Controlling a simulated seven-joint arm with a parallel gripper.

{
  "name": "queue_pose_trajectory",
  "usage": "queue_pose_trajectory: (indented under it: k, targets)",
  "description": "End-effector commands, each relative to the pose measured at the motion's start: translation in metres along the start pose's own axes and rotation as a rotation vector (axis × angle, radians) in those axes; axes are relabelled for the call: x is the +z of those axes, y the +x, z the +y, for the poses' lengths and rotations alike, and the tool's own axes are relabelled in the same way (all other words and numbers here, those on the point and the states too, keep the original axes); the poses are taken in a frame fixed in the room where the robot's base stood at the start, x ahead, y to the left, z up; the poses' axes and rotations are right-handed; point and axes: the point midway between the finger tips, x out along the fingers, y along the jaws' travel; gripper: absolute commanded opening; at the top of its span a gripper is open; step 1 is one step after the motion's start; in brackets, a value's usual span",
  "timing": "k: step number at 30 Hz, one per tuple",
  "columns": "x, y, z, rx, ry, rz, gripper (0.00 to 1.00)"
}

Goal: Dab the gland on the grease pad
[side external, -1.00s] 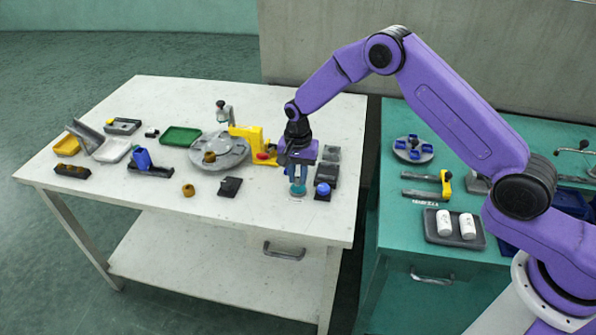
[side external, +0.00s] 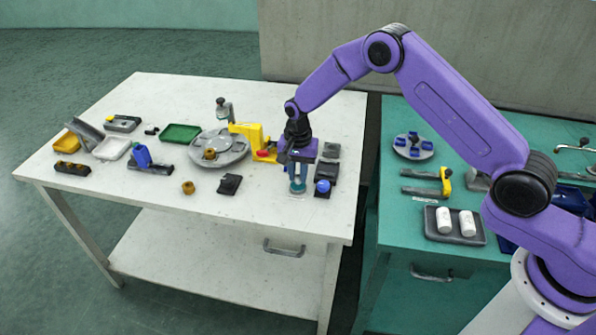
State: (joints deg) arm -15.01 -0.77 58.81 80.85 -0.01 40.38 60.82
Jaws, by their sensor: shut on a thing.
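My gripper (side external: 298,178) points straight down over the front right part of the white table. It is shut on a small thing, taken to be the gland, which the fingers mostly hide. A teal round piece (side external: 297,188) shows right at the fingertips, low over the tabletop. I cannot tell whether it is part of the held gland or the grease pad under it, nor whether anything touches. No other grease pad can be made out for sure.
A dark holder with a blue knob (side external: 323,187) stands close right of my gripper. A yellow stand (side external: 247,133) and a grey round plate (side external: 232,157) are to the left. A brass ring (side external: 188,187) and a dark block (side external: 229,184) lie nearer the front edge.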

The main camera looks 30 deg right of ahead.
Motion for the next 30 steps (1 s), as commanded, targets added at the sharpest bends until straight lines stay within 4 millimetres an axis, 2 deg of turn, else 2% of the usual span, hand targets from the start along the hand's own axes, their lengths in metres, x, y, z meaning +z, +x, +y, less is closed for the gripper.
queue_pose_trajectory:
  k: [30]
  targets:
    - [-0.0001,0.007,-0.0001,-0.001,0.0,0.0,0.0]
